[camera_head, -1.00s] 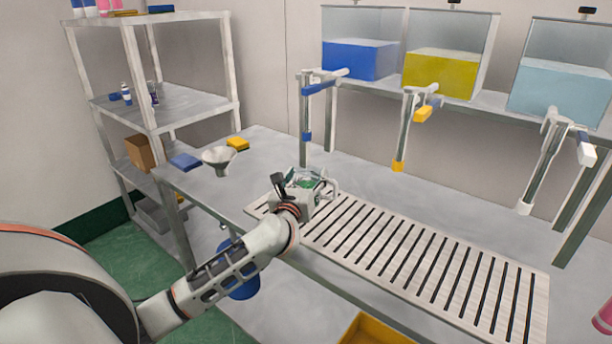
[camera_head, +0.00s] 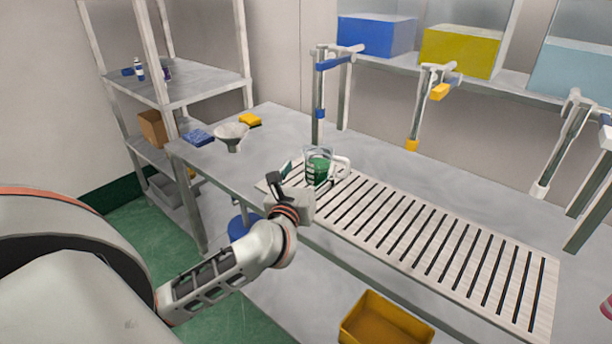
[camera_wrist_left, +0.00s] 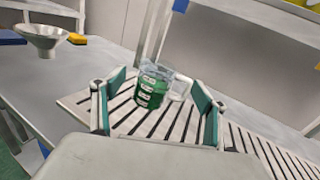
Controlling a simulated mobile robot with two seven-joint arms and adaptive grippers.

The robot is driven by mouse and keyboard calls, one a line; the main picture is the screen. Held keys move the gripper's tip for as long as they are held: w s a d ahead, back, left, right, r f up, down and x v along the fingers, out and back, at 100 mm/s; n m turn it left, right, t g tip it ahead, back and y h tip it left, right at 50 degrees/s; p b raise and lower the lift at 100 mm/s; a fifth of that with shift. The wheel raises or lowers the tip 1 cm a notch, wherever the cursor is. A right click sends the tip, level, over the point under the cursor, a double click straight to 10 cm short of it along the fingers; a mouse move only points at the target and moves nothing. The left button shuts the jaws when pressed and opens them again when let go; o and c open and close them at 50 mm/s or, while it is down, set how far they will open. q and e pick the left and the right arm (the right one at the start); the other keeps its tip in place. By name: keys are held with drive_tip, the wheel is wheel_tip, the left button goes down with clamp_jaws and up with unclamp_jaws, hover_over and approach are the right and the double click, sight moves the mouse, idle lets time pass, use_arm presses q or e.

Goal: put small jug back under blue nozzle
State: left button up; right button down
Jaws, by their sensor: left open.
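The small jug (camera_head: 319,167) is clear with green markings or contents and a white handle on its right. It stands upright at the left end of the slatted drain grate, near the foot of the blue nozzle (camera_head: 320,112). My left gripper (camera_head: 295,182) is open, just in front of the jug. In the left wrist view the jug (camera_wrist_left: 153,88) shows beyond and between the two spread fingers (camera_wrist_left: 158,110), apart from them. The blue nozzle's tube (camera_wrist_left: 154,35) rises behind the jug. My right gripper is not in view.
The slatted grate (camera_head: 440,250) runs right along the table. A funnel (camera_head: 231,134), a blue sponge (camera_head: 197,138) and a yellow sponge (camera_head: 250,120) lie at the table's left. Yellow (camera_head: 412,145) and white (camera_head: 540,190) nozzles stand to the right. A yellow bin (camera_head: 385,322) is below.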

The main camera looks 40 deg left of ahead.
use_arm(q)
drive_tip(key=v, duration=0.2)
drive_tip(key=shift+s+d, duration=0.1)
drive_tip(key=shift+s, duration=0.15)
idle(0.5)
